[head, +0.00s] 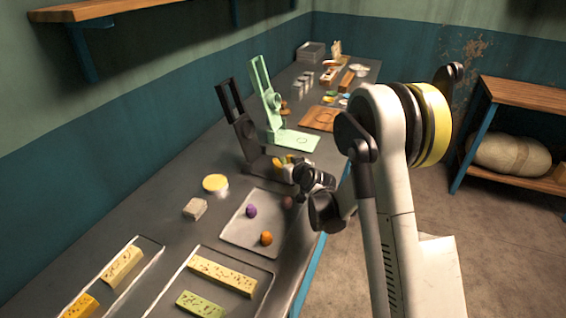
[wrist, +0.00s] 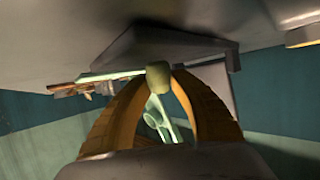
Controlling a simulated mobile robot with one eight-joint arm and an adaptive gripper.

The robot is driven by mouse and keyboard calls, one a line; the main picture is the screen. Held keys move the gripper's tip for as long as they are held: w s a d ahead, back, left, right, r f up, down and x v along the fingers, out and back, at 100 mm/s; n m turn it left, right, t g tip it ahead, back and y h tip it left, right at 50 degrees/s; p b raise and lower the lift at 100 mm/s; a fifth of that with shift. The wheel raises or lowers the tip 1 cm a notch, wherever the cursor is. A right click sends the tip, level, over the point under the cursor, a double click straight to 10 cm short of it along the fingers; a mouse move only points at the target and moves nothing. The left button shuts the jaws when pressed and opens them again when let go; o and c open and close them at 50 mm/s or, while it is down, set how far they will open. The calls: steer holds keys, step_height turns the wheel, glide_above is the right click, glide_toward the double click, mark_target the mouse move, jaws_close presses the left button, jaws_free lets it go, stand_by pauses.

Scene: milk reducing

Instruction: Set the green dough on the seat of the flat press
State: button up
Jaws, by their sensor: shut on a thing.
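My gripper (head: 284,161) is shut on the green dough (wrist: 158,74), a small yellowish-green lump between the tips of its yellow fingers in the wrist view. In the head view the dough is hard to make out among the fingers. A dark press (head: 240,128) with an upright frame stands beside my gripper, and its flat base also shows in the wrist view (wrist: 160,45). A light green press (head: 265,95) with a flat base stands just behind it. I cannot tell which of the two is the flat press, nor whether the dough touches the dark base.
A tray (head: 232,232) in front holds a purple ball (head: 251,211), an orange ball (head: 266,238) and a dark reddish ball (head: 288,202). A yellow disc (head: 215,183) and a pale block (head: 195,208) lie to its left. A wooden board (head: 319,119) lies beyond the presses.

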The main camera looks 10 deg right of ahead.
steer(key=shift+f, duration=0.15)
stand_by(0.6)
steer(key=o, duration=1)
steer(key=v, duration=1.2)
steer(key=s+a+r+g, duration=0.2)
steer(key=s+a+r, duration=0.1)
steer(key=s+r, duration=0.2)
steer(key=s+r+g, duration=0.1)
steer(key=s, duration=0.7)
steer(key=s+r+m+g+h, duration=0.1)
steer(key=s+g, duration=0.1)
steer(key=s, duration=0.7)
steer(key=s+d+r+m+g+h, duration=0.1)
steer(key=s, duration=0.8)
